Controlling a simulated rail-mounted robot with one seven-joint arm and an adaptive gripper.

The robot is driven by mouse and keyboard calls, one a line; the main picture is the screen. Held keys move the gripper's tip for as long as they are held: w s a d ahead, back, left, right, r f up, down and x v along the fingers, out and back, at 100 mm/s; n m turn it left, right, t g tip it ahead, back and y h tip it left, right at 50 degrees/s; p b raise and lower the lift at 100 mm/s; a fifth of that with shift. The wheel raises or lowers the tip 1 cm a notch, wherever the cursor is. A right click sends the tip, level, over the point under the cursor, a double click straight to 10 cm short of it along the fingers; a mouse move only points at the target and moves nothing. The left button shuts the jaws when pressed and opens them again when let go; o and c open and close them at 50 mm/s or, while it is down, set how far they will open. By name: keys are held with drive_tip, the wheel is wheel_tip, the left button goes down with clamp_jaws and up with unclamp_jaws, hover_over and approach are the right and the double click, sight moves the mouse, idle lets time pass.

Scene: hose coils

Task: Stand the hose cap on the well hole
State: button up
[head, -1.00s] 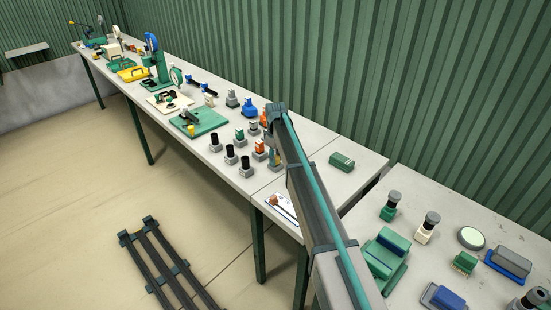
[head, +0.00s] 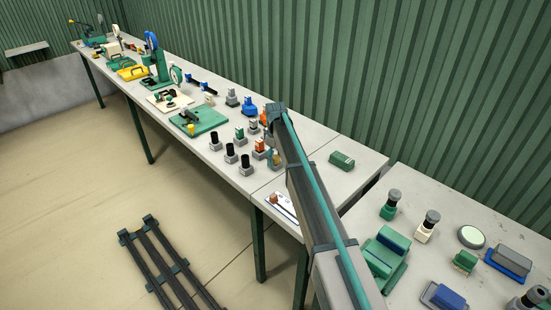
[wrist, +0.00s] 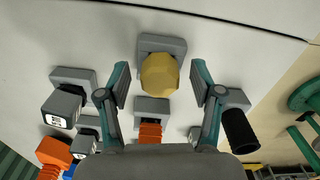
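A yellow faceted piece (wrist: 160,74), which may be the hose cap, stands on a square grey base (wrist: 158,43) on the table in the wrist view. My gripper (wrist: 159,67) is open, with one teal-and-grey finger on each side of the yellow piece. A gap shows on both sides, so the fingers do not touch it. In the head view my arm reaches down over the row of fittings, and its end is mostly hidden. I cannot tell which thing is the well hole.
An orange ribbed fitting (wrist: 150,131) stands close below the yellow piece. A black-topped fitting (wrist: 240,130) is right of my right finger. Grey-based blocks (wrist: 62,108) stand at left. In the head view, a green plate (head: 214,119) and a green box (head: 342,160) lie on the table.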

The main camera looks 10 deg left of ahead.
drive_tip(key=shift+r, duration=0.2)
idle(0.5)
drive_tip(key=shift+r+p, duration=1.55)
drive_tip(key=shift+r, duration=2.25)
wheel_tip(320, 180, up, 12)
